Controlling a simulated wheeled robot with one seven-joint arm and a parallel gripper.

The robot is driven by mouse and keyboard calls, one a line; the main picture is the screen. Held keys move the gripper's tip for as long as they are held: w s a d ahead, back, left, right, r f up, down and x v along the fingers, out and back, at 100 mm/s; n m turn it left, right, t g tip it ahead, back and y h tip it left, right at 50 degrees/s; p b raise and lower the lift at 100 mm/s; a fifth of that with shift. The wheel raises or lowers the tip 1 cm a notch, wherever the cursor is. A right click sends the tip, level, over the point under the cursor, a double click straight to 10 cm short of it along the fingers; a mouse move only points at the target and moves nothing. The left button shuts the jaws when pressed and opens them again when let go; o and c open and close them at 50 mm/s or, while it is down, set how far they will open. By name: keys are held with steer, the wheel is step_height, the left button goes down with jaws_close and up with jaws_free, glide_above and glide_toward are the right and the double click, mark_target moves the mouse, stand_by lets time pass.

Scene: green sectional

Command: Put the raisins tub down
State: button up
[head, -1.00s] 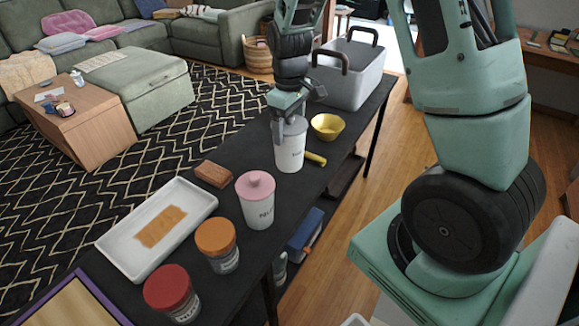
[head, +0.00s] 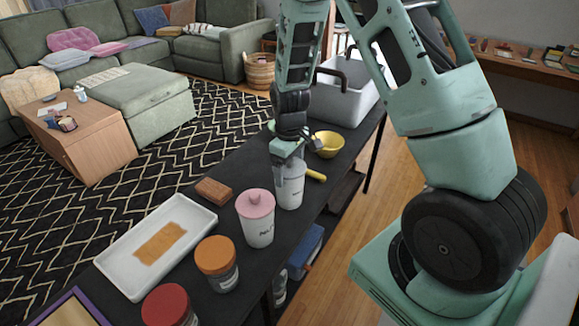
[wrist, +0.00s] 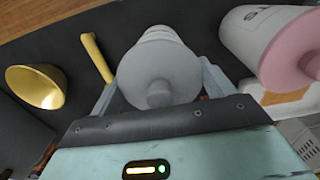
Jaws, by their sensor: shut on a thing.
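The raisins tub (head: 290,190) is a white tub with a grey, knobbed lid. It stands upright over the right-middle part of the dark table (head: 238,165). My gripper (head: 288,162) points down and is shut on the tub near its lid. In the wrist view the tub (wrist: 158,75) sits between the two fingers, with its lid toward the camera. The tub's base is at or close to the table top; I cannot tell whether it touches. Its label is mostly hidden and too small to read.
A pink-lidded tub (head: 256,222) stands close by on the near side. A yellow bowl (head: 329,146) and a yellow handle (head: 315,175) lie beyond the tub. A wooden block (head: 213,190), white tray (head: 125,262), orange-lidded jar (head: 217,262) and red-lidded jar (head: 169,306) are nearer. A grey bin (head: 345,100) stands behind.

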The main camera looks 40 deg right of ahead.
steer(key=o, duration=1.5)
steer(key=shift+r, duration=0.1)
step_height(320, 180, up, 12)
steer(key=shift+f, duration=0.15)
steer(key=s+a+r+n, duration=0.1)
steer(key=s+a+r, duration=0.15)
steer(key=a, duration=0.75)
steer(key=s+a+r+n, duration=0.1)
steer(key=s+a, duration=0.6)
steer(key=s, duration=0.4)
steer(key=s+a+r+n, duration=0.1)
steer(key=s+a, duration=0.6)
steer(key=s, duration=0.3)
steer(key=shift+s+a+n+y, duration=0.2)
steer(key=shift+s+n+y, duration=0.1)
steer(key=shift+s, duration=0.1)
